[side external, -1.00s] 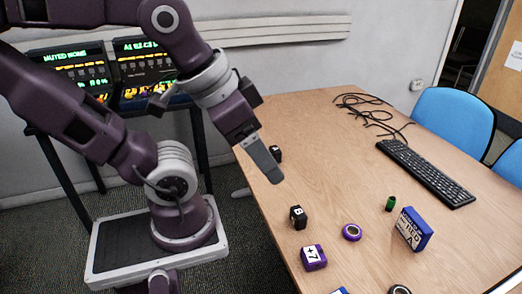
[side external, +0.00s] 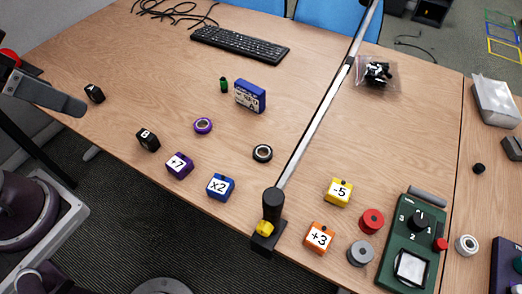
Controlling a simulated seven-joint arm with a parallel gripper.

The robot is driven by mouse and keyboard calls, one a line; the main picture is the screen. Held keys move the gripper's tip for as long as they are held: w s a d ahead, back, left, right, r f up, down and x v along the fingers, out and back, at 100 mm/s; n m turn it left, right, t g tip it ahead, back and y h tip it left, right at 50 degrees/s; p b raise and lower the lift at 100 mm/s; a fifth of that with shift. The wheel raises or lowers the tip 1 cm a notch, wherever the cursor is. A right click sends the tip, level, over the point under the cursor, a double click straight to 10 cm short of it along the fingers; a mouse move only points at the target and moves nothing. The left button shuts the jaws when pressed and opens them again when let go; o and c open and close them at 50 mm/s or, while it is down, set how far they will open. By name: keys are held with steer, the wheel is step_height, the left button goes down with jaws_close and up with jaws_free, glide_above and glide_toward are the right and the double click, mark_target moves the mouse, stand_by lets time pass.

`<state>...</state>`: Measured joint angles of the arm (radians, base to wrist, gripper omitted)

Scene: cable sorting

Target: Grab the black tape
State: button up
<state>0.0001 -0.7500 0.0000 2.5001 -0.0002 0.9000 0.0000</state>
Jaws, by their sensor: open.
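The black tape (side external: 262,153) is a small dark roll with a pale core, lying flat on the wooden table near the middle of the view. Nothing covers it. My gripper (side external: 62,101) is at the far left, by the table's left edge and well apart from the tape. It appears as a grey finger shape; the gap between its fingers is hard to see from this side. It holds nothing that I can see.
A purple tape roll (side external: 203,125), blue block (side external: 220,187), purple block (side external: 180,165) and blue box (side external: 250,96) lie around the tape. A long metal bar (side external: 325,105) crosses the table to its right. Black blocks (side external: 148,139) lie towards my gripper.

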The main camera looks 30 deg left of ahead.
steer(key=shift+o, duration=0.7)
